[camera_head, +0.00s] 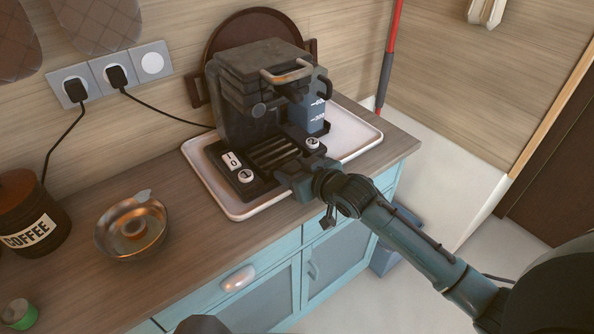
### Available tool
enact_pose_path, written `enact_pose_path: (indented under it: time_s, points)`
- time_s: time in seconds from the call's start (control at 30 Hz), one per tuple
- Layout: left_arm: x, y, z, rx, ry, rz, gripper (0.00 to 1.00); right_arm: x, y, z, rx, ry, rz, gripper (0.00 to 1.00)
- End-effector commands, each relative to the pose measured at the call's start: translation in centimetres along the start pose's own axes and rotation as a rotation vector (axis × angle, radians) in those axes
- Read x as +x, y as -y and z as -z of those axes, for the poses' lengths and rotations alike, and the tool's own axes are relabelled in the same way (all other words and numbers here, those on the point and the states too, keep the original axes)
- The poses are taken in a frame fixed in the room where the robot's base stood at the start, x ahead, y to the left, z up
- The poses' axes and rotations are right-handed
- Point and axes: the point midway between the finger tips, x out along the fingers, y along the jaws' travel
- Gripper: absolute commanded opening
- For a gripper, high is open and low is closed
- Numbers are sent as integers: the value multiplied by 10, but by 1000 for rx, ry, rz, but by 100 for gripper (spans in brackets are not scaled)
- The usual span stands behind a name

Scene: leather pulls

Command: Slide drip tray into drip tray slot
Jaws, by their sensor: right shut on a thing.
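The dark coffee machine (262,72) stands on a pale serving tray on the counter. The slatted drip tray (273,153) lies low at the front of its base, between the switch and knob on the left and a knob on the right. My right gripper (297,174) is shut on the drip tray's front. The jaws and wrist hide that contact and part of the front edge. The drip tray slot is mostly hidden by the tray, and I cannot tell how deep the tray sits.
The pale serving tray (208,186) has a raised rim around the machine. A blue container (309,115) stands at the machine's right. A copper-coloured bowl (133,229) and a coffee canister (30,218) stand left. Two plugs with cables are in the wall sockets. The front counter is clear.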

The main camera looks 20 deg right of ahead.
Motion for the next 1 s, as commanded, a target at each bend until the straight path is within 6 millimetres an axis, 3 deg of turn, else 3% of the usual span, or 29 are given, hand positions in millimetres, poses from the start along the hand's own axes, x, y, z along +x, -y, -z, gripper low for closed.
enact_pose_path:
  time_s: [0.37, 0.4, 0.67, 1.0]
  points:
    - [2, 2, 1, 9, -2, 1, 0, 1, 0, -2, 0, -1, -1, 18]
    - [2, 2, 0, 9, -1, 1, 0, 1, 0, -2, 0, -1, -1, 57]
    - [2, 4, -2, 8, 4, 5, 0, 1, 0, -2, 0, 0, -1, 79]
    - [3, 3, -1, -2, 3, 7, 0, -4, 0, -3, 0, 1, -1, 80]
